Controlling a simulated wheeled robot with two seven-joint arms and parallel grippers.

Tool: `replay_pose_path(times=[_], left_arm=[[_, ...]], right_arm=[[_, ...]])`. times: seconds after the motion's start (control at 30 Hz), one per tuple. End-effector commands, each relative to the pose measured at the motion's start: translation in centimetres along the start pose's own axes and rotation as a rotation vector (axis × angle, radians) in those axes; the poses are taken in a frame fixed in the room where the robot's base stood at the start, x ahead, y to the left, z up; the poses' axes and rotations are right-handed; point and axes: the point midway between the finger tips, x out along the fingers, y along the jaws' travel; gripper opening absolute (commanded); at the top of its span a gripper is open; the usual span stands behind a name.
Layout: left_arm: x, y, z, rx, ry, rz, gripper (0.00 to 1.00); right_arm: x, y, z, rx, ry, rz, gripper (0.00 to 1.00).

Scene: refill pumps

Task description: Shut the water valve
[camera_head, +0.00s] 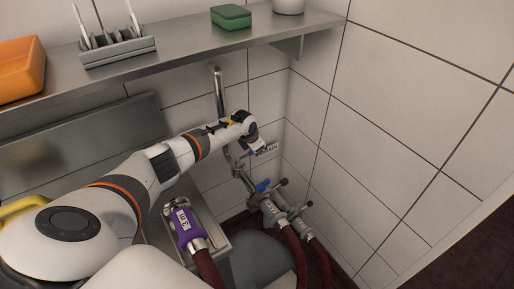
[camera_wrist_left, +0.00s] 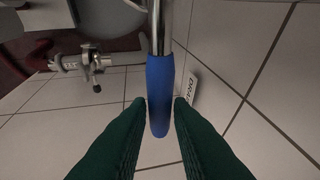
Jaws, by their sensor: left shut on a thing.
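A blue-sleeved lever handle (camera_wrist_left: 159,95) on a bare metal rod stands upright in the middle of the left wrist view. The green fingers of my left gripper (camera_wrist_left: 160,104) are on either side of its sleeve, shut on it. In the head view my left arm reaches into the back corner, where the left gripper (camera_head: 246,158) is small and partly hidden by its own wrist. A blue part (camera_head: 263,185) shows just below it, above the hose couplings. The valve body is not clear in either view. My right gripper is not in view.
A label reading DRAIN (camera_head: 267,149) is on the wall beside the gripper. Couplings (camera_head: 272,211) with dark red hoses stand below. A purple-sleeved nozzle (camera_head: 186,228) rests nearer. A metal shelf (camera_head: 180,48) runs above the arm, and the tiled wall (camera_head: 390,120) closes the right.

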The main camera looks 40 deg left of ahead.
Motion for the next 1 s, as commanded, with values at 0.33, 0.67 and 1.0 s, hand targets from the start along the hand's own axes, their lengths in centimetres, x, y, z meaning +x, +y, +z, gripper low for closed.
replay_pose_path(times=[0.33,0.67,1.0], left_arm=[[0.0,-0.1,0.1,-0.003,-0.002,-0.002,0.41],[-0.2,-0.1,0.0,-0.001,0.000,-0.001,0.41],[-4.4,-0.3,0.0,0.001,0.001,-0.003,0.41]], right_arm=[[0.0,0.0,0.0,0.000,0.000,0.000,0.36],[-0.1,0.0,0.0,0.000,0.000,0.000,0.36],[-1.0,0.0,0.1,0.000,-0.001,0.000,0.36]])
